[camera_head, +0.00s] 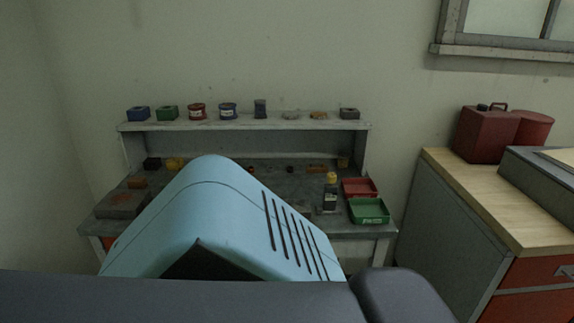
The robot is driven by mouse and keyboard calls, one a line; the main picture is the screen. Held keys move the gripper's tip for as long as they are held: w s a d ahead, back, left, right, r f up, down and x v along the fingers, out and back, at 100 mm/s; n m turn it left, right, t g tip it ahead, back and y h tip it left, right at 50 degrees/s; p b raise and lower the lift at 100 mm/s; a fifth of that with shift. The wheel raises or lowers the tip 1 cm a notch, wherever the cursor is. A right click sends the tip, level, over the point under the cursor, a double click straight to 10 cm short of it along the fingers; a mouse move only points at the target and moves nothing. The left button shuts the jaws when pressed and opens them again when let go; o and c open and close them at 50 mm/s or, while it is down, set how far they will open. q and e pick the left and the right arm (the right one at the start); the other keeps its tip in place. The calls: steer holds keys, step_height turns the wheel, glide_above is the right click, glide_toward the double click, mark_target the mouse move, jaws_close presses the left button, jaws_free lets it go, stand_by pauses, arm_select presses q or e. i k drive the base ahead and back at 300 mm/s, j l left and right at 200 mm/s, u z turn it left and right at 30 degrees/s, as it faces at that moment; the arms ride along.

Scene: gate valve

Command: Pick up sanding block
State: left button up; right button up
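No thing in the camera_head view is clearly the sanding block at this size. A flat orange-brown piece (319,115) lies on the shelf too. On the benchtop are an orange-brown block (317,168) at the back and another (137,183) at the left. Neither of my grippers is in view. A pale blue slotted shape close to the camera hides the bench's front middle.
A yellow-capped bottle (331,193), a red tray (360,188) and a green tray (369,211) sit at the bench's right. A wood-topped cabinet (480,190) with a red canister (487,133) stands further right. Cans line the shelf. A window (510,20) is upper right.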

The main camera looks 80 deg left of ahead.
mark_target(135, 182)
steer(key=u, duration=3.65)
steer(key=i+j+z, duration=0.7)
steer(key=i, duration=0.2)
steer(key=l, duration=0.1)
